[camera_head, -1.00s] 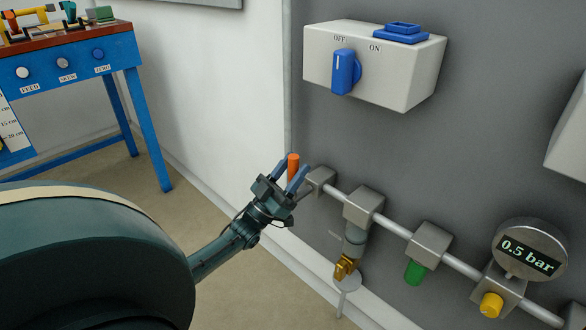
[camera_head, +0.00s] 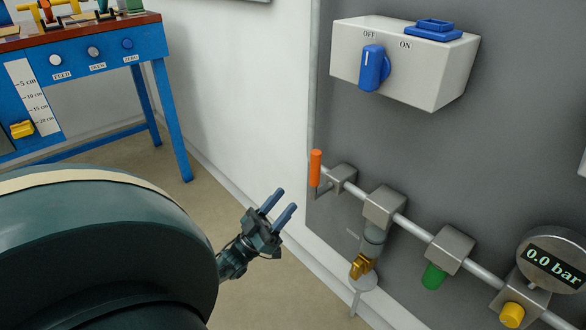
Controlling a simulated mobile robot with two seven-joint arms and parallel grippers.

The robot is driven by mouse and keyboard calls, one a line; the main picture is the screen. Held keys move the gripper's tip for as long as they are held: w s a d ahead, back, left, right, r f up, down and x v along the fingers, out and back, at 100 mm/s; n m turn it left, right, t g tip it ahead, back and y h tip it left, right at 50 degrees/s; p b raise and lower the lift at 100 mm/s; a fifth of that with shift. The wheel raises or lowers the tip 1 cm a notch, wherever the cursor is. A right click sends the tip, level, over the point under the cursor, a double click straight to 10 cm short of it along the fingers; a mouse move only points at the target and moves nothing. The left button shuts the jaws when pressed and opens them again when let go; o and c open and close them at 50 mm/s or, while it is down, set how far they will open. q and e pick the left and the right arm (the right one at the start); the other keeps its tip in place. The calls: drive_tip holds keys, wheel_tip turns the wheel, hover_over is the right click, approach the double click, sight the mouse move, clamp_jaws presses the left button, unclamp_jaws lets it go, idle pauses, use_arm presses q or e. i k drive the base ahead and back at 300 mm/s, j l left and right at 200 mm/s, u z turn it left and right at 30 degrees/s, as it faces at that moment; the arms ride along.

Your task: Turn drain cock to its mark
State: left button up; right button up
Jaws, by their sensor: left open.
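A brass cock (camera_head: 362,265), which looks like the drain cock, hangs under the grey bowl of a pipe unit (camera_head: 384,206) low on the grey panel. A pale disc and a thin stem show below it. Its mark is too small to make out. My left gripper (camera_head: 278,207) is open and empty, left of the panel, with its two blue-grey fingers pointing up and right. It is apart from the brass cock and from the orange lever (camera_head: 316,168), which stands upright at the pipe's left end. My right gripper is not in view.
A pipe (camera_head: 412,228) runs along the panel with a green part (camera_head: 434,276), a yellow knob (camera_head: 511,315) and a gauge (camera_head: 552,262) reading 0.0 bar. A switch box (camera_head: 405,62) is above. A blue bench (camera_head: 150,68) stands at left. Floor between bench and panel is clear.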

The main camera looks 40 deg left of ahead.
sight(358, 266)
drive_tip(key=k+j, duration=0.2)
drive_tip(key=k, duration=0.3)
drive_tip(key=k+j, duration=0.2)
drive_tip(key=k, duration=0.3)
